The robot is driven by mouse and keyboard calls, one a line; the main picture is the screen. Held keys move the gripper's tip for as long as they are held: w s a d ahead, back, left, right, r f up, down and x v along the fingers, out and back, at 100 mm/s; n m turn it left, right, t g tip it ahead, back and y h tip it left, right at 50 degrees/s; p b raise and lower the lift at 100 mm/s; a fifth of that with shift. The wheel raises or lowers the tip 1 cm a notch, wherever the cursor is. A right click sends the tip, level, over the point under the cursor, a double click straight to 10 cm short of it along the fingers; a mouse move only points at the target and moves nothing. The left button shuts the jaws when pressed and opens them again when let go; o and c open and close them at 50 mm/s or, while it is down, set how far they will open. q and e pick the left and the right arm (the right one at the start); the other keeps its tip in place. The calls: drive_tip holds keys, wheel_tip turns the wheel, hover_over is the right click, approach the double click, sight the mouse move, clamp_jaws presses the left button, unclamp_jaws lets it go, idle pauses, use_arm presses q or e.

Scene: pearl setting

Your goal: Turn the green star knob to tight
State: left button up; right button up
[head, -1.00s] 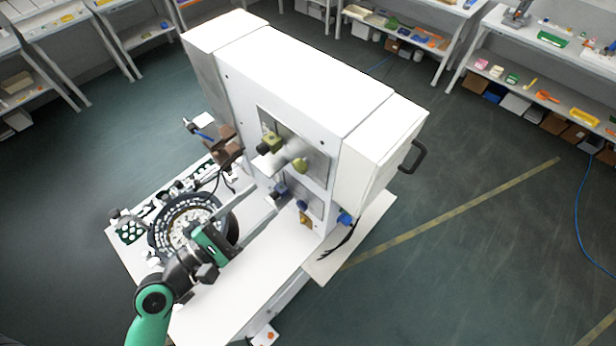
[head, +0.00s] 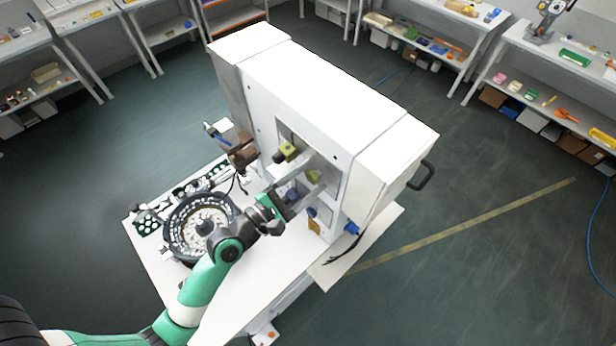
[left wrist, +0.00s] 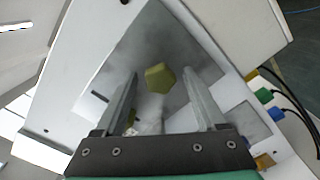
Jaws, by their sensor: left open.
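The yellow-green star knob (left wrist: 159,78) sits on the grey recessed panel of the white machine (head: 310,85). In the left wrist view it lies between the two fingertips, with a visible gap on each side. In the head view the knob (head: 314,176) is partly covered by my fingers. My left gripper (head: 307,174) is open and reaches into the recess, its fingers pointing at the panel; they also show in the left wrist view (left wrist: 158,74). I cannot tell how far the fingertips are from the knob in depth. My right gripper is not in view.
Another olive knob-like part (head: 286,151) sits up and left of the star knob. A round black tray of small white parts (head: 200,222) stands on the white table (head: 262,275). A brown block (head: 240,152) is at the machine's left. Blue fittings (head: 350,228) are low on its right.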

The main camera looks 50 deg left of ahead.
use_arm(q)
clamp_jaws()
idle(0.5)
drive_tip(key=m, duration=0.5)
drive_tip(key=m+b, duration=0.2)
drive_tip(key=m, duration=0.4)
drive_tip(key=shift+m, duration=0.4)
drive_tip(key=m+b, duration=0.2)
drive_tip(key=m, duration=0.4)
drive_tip(key=shift+f, duration=0.1)
drive_tip(key=m+b, duration=0.2)
drive_tip(key=m, duration=0.4)
